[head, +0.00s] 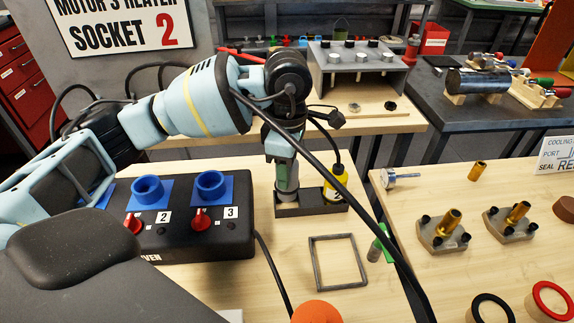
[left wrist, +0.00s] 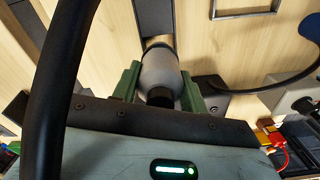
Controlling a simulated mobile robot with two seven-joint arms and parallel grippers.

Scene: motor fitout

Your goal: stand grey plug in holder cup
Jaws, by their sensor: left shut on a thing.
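The grey plug (left wrist: 158,72) is between the two green fingers of my left gripper (left wrist: 158,90) in the left wrist view. In the head view my left gripper (head: 285,165) points down, shut on the grey plug (head: 287,178). The plug looks roughly upright, over the left part of the dark holder (head: 312,210). Its lower end meets the holder in the picture; I cannot tell whether it is inside a cup or just above. A yellow plug (head: 335,187) with a black cable stands at the holder's right side. My right gripper is not in view.
A black box (head: 190,245) with blue sockets and red switches stands left of the holder. A square metal frame (head: 338,262) and a green-and-grey item (head: 380,243) lie in front. A black cable crosses in front. Brass fittings (head: 446,228) sit on the right table.

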